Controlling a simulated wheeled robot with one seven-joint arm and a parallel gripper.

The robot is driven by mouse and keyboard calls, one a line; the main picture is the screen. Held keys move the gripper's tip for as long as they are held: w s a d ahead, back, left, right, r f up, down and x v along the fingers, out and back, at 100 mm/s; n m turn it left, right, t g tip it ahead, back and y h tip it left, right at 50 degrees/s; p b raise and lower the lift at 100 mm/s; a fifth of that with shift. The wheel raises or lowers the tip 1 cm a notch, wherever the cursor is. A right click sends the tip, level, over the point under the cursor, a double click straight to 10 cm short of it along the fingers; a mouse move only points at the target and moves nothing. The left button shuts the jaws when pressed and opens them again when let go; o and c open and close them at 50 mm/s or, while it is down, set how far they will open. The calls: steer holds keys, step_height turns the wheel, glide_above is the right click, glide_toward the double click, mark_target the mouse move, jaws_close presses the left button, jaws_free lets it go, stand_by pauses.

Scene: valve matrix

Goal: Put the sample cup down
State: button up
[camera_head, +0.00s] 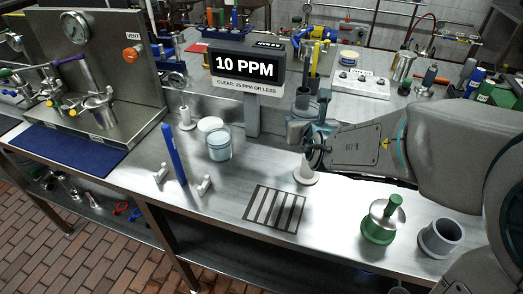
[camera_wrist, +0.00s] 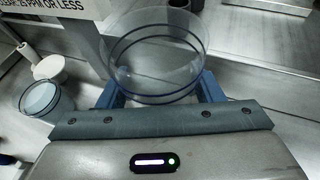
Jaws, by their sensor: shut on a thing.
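A clear, round cup (camera_wrist: 153,50) with dark ring lines sits between the two blue fingers of my gripper (camera_wrist: 158,92) in the wrist view. I take it as the sample cup; my gripper is shut on it. In the head view, my gripper (camera_head: 318,132) is over the steel bench, right of the sign post; the clear cup is hard to make out there. The cup's base and its height above the bench are hard to judge. A white round stand (camera_head: 306,177) is below my gripper.
A jar of pale blue liquid (camera_head: 219,146) stands left of my gripper, also in the wrist view (camera_wrist: 40,99). The sign (camera_head: 247,68) reads 10 PPM. A striped pad (camera_head: 275,209), green-based vessel (camera_head: 379,228) and grey ring cup (camera_head: 440,239) are near the front edge.

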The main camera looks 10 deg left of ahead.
steer(key=shift+s+a+f+p, duration=0.15)
steer(key=shift+a+p, duration=0.3)
steer(key=shift+p, duration=0.75)
steer(key=shift+s+a+p, duration=0.25)
steer(key=shift+a+p, duration=0.15)
steer(key=shift+p, duration=0.8)
glide_above(260, 164)
step_height(260, 164, down, 6)
steer(key=shift+f+p, duration=0.15)
steer(key=shift+p, duration=0.2)
steer(key=shift+a+f, duration=0.1)
steer(key=shift+f, duration=1.9)
steer(key=shift+f, duration=0.2)
steer(key=o, duration=1.1)
steer(key=shift+r, duration=0.1)
